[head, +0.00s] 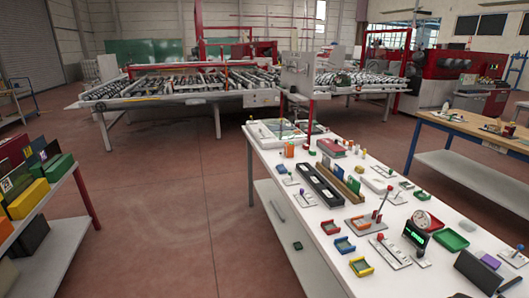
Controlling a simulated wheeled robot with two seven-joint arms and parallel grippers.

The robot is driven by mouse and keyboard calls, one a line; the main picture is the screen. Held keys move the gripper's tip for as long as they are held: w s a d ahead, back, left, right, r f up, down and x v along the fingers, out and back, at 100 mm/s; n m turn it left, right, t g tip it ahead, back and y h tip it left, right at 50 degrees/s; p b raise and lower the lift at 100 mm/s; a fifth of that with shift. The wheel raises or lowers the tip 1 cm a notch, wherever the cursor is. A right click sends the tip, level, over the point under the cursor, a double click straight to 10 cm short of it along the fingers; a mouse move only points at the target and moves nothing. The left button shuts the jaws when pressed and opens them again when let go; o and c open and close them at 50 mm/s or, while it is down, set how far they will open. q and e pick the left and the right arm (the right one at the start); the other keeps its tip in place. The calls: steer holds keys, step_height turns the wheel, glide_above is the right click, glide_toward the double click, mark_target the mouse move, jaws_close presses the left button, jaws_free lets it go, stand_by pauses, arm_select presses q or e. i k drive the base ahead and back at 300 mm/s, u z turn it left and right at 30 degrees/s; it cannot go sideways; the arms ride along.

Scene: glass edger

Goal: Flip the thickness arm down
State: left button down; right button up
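Neither of my grippers is in view. Several small lever devices stand on the white table at the right, and I cannot tell for sure which one is the thickness arm. No labels are readable at this size.
The white table (290,236) also carries small coloured trays, a green-lit display (416,236), a round dial (423,219) and a long black tray (319,184). A shelf with coloured bins (28,199) stands left, a wooden-topped bench (455,127) right. The floor (165,205) between is clear.

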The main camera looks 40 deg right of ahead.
mark_target(389, 187)
steer(key=i, duration=1.8)
steer(key=z, duration=3.55)
steer(key=i, duration=0.5)
steer(key=u, duration=0.05)
